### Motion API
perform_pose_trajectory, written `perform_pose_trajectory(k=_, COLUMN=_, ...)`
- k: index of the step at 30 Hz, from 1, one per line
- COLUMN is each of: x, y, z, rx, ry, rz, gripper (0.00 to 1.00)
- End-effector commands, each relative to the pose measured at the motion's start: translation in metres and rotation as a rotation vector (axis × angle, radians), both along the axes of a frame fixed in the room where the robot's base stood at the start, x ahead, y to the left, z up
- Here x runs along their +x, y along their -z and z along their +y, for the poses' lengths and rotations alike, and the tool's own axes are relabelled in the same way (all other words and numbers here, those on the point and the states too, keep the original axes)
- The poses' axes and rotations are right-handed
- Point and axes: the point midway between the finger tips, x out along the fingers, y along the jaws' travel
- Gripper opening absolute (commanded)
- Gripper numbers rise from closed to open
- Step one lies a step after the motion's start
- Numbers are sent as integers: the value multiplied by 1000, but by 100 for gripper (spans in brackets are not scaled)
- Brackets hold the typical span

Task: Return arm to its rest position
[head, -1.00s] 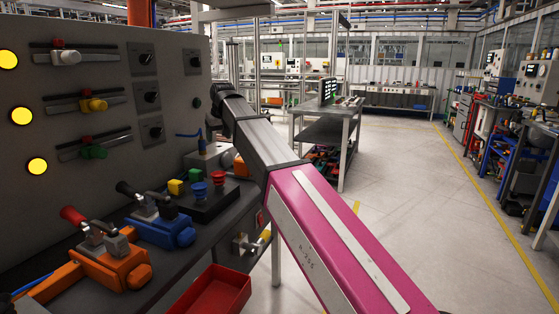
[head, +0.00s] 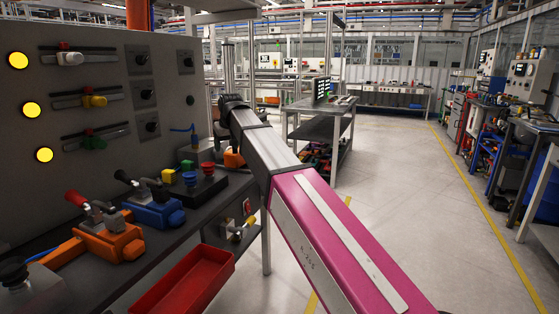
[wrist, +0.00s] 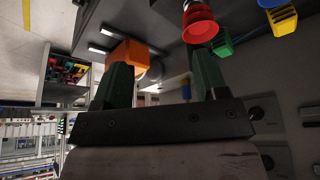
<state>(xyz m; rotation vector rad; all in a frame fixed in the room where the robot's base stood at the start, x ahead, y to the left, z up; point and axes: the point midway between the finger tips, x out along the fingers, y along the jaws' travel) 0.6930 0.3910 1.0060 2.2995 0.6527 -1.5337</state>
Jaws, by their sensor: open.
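My arm, with its magenta and grey links, reaches forward from the lower right in the head view and ends in a dark wrist beside the control panel (head: 110,90). The jaws cannot be made out there. In the wrist view my gripper (wrist: 160,78) shows two dark green fingers set apart, with nothing held between them. An orange block (wrist: 129,53) appears behind the left finger.
An orange toggle clamp (head: 108,238) and a blue one (head: 155,211) stand on the bench left of my arm. A red tray (head: 184,284) is at the bench front. A grey work table (head: 318,107) stands farther back. The floor (head: 410,200) on the right is clear.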

Motion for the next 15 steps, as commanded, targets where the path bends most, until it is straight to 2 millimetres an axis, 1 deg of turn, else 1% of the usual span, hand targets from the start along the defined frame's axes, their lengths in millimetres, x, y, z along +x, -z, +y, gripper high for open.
perform_pose_trajectory(k=1, x=-1, y=10, z=-8, rx=-3, ry=9, rz=6, gripper=67)
perform_pose_trajectory(k=5, x=0, y=35, z=-27, rx=-11, ry=33, rz=21, gripper=67)
perform_pose_trajectory(k=8, x=0, y=58, z=-46, rx=-17, ry=57, rz=36, gripper=67)
perform_pose_trajectory(k=11, x=-3, y=88, z=-69, rx=-26, ry=87, rz=56, gripper=67)
perform_pose_trajectory(k=14, x=-8, y=126, z=-101, rx=-36, ry=126, rz=81, gripper=67)
perform_pose_trajectory(k=15, x=-11, y=143, z=-116, rx=-42, ry=144, rz=93, gripper=67)
